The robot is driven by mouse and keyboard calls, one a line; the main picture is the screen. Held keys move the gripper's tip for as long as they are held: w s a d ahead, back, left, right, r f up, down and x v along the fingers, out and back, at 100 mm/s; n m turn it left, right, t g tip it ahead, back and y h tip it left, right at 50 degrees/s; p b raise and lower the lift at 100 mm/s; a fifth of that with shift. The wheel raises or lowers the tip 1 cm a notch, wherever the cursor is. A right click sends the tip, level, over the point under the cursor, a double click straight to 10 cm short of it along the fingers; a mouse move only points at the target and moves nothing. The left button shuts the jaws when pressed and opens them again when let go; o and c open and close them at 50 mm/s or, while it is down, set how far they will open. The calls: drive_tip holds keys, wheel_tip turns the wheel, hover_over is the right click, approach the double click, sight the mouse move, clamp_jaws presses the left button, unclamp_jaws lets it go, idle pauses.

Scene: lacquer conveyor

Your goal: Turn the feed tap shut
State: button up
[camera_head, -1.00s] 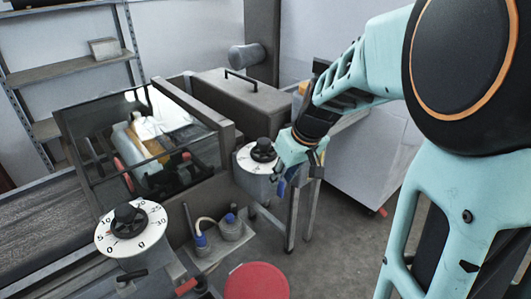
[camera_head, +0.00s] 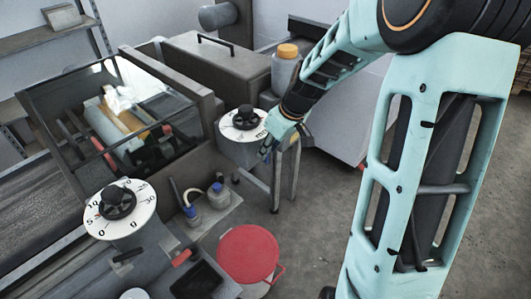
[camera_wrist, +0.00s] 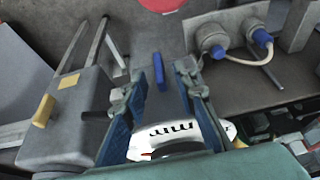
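No part is clearly marked as the feed tap. In the wrist view a small blue lever-like piece (camera_wrist: 160,72) shows between and beyond the fingertips of my gripper (camera_wrist: 164,80); it may be the tap's handle, but I cannot tell. The fingers stand apart with nothing gripped between them. In the head view my gripper (camera_head: 276,142) is at the right side of the rear white dial (camera_head: 229,131), which has a black knob (camera_head: 246,117). My gripper hides what lies right behind it. The dial's lettered face also shows in the wrist view (camera_wrist: 150,138).
A front numbered dial (camera_head: 140,220) with a black knob stands at lower left. Two blue-capped fittings (camera_head: 217,189) sit on a ledge. A red round lid (camera_head: 248,254) is below on the floor side. An orange-capped container (camera_head: 285,70) stands behind my wrist.

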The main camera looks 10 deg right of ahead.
sight(266, 162)
drive_tip(key=shift+x, duration=1.75)
drive_tip(key=shift+c, duration=0.3)
clamp_jaws()
